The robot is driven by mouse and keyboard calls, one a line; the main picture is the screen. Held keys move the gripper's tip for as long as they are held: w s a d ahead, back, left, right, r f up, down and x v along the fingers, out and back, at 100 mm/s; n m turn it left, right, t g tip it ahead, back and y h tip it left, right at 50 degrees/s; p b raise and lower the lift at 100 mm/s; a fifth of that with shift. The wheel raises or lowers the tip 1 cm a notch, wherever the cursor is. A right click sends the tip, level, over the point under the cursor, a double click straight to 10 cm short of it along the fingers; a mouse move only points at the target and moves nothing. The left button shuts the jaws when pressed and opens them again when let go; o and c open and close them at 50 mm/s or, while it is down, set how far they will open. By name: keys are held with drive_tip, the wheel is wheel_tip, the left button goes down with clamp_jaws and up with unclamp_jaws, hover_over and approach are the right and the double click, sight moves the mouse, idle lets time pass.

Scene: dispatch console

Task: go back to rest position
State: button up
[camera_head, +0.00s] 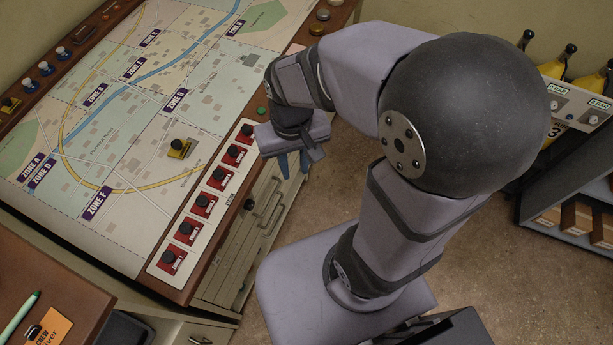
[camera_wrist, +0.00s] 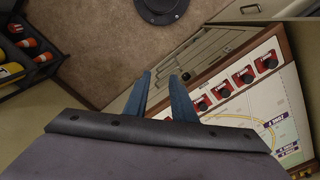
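My gripper (camera_head: 293,165) is beside the right edge of the map console (camera_head: 110,115), above the grey drawer front (camera_head: 262,215). It points downward. Its two blue fingers also show in the wrist view (camera_wrist: 160,77), standing apart with nothing between them. The row of red blocks with black knobs (camera_head: 204,205) lies along the console's near right edge, left of my gripper. In the wrist view the red blocks (camera_wrist: 223,90) are to the right of the fingers. My arm is bent, with its elbow raised over the floor.
A yellow piece with a black knob (camera_head: 179,148) stands on the map. A brown desk (camera_head: 75,300) with a green pen (camera_head: 20,317) is at the lower left. Yellow cylinders (camera_head: 590,82) and a dark shelf unit (camera_head: 565,165) stand at the right. The floor (camera_head: 345,190) between is clear.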

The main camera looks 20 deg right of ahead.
drive_tip(key=shift+n, duration=0.3)
drive_tip(key=s, duration=0.1)
drive_tip(key=s+d+f, duration=0.2)
drive_tip(key=shift+s+d, duration=0.2)
wheel_tip(320, 180, down, 3)
drive_tip(key=b, duration=0.3)
drive_tip(key=shift+f+b, duration=0.2)
drive_tip(key=shift+b, duration=0.1)
drive_tip(key=shift+o, duration=0.5)
idle(0.7)
